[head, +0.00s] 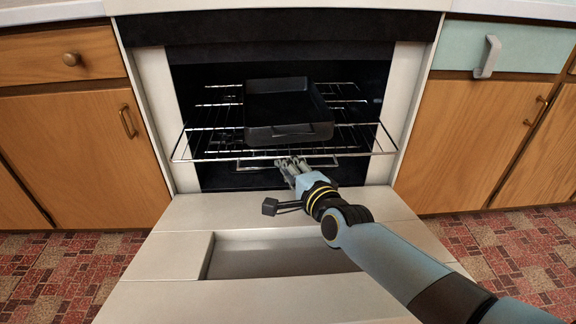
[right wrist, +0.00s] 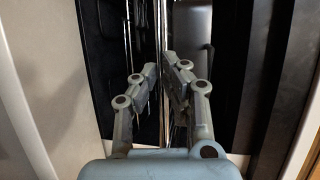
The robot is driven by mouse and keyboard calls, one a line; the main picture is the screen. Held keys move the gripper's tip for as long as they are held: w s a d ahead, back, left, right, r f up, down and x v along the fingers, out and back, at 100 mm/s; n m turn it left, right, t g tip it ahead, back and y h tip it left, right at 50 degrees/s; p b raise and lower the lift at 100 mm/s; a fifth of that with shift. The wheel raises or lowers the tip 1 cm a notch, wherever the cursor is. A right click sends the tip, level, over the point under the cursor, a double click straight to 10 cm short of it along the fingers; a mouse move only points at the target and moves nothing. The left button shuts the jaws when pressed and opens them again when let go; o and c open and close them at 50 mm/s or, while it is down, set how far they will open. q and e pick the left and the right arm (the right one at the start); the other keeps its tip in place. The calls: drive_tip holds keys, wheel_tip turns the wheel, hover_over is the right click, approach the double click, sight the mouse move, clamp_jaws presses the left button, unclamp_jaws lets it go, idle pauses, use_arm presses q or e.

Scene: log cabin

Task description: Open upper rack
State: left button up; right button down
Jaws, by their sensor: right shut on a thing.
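The upper rack (head: 355,140) is a wire oven rack bearing a black roasting pan (head: 290,133). Its front edge stands out at the oven mouth, in front of the side frames. In the right wrist view, thin bright rack bars (right wrist: 160,40) run between and beyond the fingertips (right wrist: 161,75). The exact contact is partly hidden by the fingers. My left gripper is not in view.
The oven door (head: 170,250) is folded down flat in front, under my right arm. Wooden cabinets (head: 85,155) flank the oven, with a pale green drawer (head: 530,48) at upper right. Red patterned floor (head: 50,275) shows on both sides.

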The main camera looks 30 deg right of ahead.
drive_tip(key=shift+s+f, duration=0.1)
drive_tip(key=shift+f, duration=0.1)
drive_tip(key=c, duration=1.5)
unclamp_jaws()
drive_tip(key=shift+r, duration=0.1)
drive_tip(key=shift+o, duration=0.2)
drive_tip(key=s+r, duration=0.2)
drive_tip(key=s, duration=0.9)
drive_tip(key=shift+s+a, duration=0.3)
drive_tip(key=shift+s, duration=0.05)
drive_tip(key=shift+r, duration=0.1)
